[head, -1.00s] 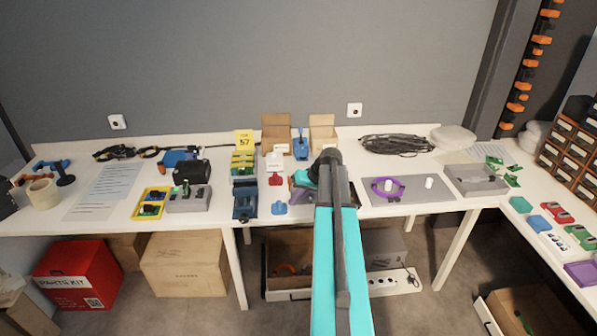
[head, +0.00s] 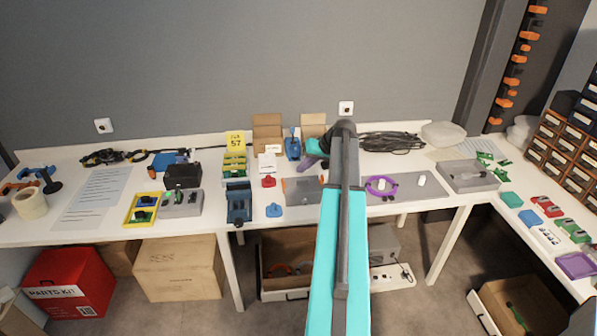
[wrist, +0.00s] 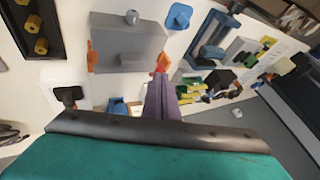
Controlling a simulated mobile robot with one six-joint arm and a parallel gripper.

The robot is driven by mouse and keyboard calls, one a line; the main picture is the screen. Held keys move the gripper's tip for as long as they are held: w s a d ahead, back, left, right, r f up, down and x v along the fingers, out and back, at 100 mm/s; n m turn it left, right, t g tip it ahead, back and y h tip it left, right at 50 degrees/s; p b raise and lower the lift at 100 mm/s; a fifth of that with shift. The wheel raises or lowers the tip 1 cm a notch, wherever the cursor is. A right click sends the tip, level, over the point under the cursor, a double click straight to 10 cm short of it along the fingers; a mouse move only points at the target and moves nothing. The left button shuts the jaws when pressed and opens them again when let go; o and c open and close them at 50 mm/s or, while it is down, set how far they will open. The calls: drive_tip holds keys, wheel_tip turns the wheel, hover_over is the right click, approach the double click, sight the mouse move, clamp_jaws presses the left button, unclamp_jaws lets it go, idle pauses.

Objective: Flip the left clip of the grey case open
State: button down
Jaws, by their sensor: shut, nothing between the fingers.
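The grey case (head: 303,191) sits shut on the table, left of my arm in the head view. It also shows in the wrist view (wrist: 128,48), with an orange clip at each side. The left clip (head: 284,187) appears on the right side in the wrist view (wrist: 164,61), where it stands out at an angle from the case. The other clip (wrist: 91,57) lies flat against its side. My gripper (head: 311,160), with purple fingers, is shut and empty behind the case. In the wrist view its fingertips (wrist: 158,77) appear close to the left clip; contact cannot be told.
A blue knobbed piece (head: 274,210) and a blue vise (head: 239,202) stand left of the case. A red piece (head: 268,181) is nearby. Open cardboard boxes (head: 268,133) stand behind. A grey mat with a purple ring (head: 381,186) lies to the right.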

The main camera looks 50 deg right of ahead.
drive_tip(key=p, duration=0.3)
approach(285, 183)
drive_tip(key=shift+x, duration=2.6)
